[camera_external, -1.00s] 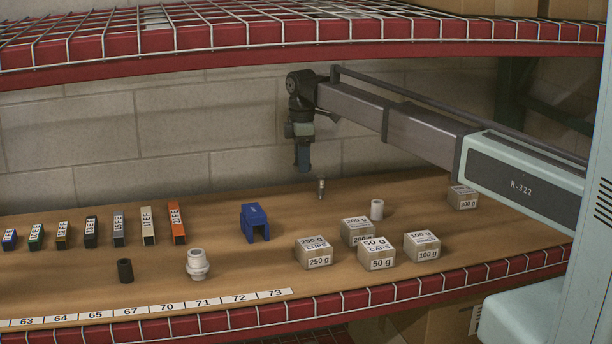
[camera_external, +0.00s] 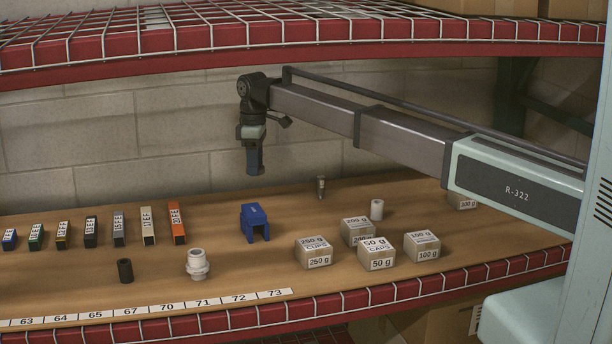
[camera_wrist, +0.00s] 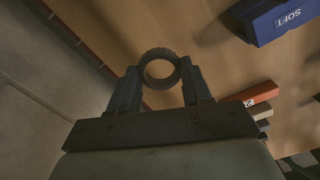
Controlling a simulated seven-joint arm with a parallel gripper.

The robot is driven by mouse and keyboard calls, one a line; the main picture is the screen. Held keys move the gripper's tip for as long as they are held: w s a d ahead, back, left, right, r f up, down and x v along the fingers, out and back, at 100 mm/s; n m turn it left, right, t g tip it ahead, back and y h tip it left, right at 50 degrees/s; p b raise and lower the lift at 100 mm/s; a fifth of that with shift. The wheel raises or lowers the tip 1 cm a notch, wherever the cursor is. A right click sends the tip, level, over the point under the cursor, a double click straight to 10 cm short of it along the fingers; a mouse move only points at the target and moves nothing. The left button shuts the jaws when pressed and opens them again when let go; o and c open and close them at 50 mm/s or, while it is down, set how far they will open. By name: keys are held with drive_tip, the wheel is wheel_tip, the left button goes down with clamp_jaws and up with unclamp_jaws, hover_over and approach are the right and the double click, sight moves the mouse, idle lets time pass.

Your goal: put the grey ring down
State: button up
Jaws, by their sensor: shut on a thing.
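My gripper (camera_external: 254,172) hangs above the back of the shelf in the external view, pointing down, behind and above the blue block. In the wrist view my gripper (camera_wrist: 160,90) is shut on the grey ring (camera_wrist: 159,54), which sits between the two fingertips with its round opening showing. In the external view I cannot make out the ring apart from the fingers. The ring is held in the air, clear of the shelf board (camera_external: 330,215).
The blue block (camera_external: 254,222) stands below my gripper, also in the wrist view (camera_wrist: 280,20). Coloured labelled blocks (camera_external: 178,223) stand left. A white fitting (camera_external: 197,264) and black cylinder (camera_external: 125,270) are in front, boxes (camera_external: 377,254) right. A wall is behind; a wire shelf (camera_external: 300,30) is overhead.

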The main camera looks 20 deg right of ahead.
drive_tip(key=shift+f, duration=4.7)
drive_tip(key=shift+f, duration=0.15)
drive_tip(key=o, duration=1)
wheel_tip(320, 180, up, 12)
drive_tip(key=shift+r, duration=0.15)
